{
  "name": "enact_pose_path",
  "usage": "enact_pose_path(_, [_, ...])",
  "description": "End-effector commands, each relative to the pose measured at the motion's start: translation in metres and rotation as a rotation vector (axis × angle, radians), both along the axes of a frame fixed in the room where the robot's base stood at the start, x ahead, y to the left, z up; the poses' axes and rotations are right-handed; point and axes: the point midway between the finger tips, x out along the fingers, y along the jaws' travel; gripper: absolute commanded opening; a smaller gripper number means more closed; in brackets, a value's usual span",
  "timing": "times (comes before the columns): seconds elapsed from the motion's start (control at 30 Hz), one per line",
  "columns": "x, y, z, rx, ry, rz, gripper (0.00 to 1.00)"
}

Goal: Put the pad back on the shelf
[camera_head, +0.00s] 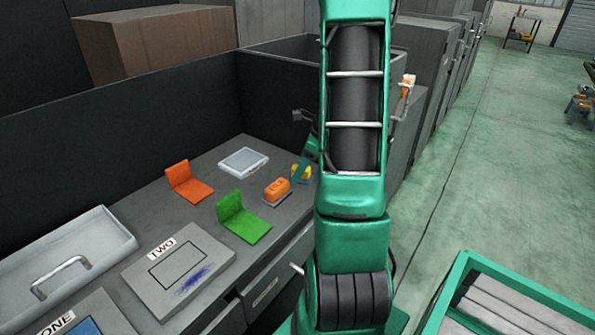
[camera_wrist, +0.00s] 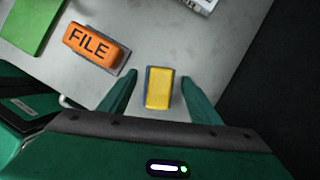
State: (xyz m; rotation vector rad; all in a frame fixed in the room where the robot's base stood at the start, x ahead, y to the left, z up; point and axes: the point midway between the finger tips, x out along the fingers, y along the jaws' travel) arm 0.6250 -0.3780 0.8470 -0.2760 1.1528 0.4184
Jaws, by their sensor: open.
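A small yellow block with a dark blue-grey edge, possibly the pad, lies on the grey worktop (camera_wrist: 215,62). In the wrist view the yellow block (camera_wrist: 158,88) sits between the fingers of my gripper (camera_wrist: 157,80), which is open, with a gap on each side. In the head view the yellow block (camera_head: 304,174) is near the worktop's right end, beside a teal finger; my arm hides most of my gripper. A flat pale grey tablet-like slab (camera_head: 243,162) lies toward the back wall. I cannot tell which thing is the shelf.
An orange block marked FILE (camera_wrist: 95,45) lies left of my gripper, close by. Orange (camera_head: 188,184) and green (camera_head: 243,218) L-shaped pieces stand on the worktop (camera_head: 150,208). A panel marked TWO (camera_head: 178,270) and a handled grey tray (camera_head: 68,255) are nearer. A dark wall backs the worktop.

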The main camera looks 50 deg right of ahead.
Motion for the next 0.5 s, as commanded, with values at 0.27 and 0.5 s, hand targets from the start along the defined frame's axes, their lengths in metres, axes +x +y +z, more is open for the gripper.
enact_pose_path(0.27, [-0.017, -0.010, 0.047, -0.004, -0.003, -0.002, 0.57])
enact_pose_path(0.5, [-0.032, -0.018, 0.086, -0.004, -0.002, -0.003, 0.57])
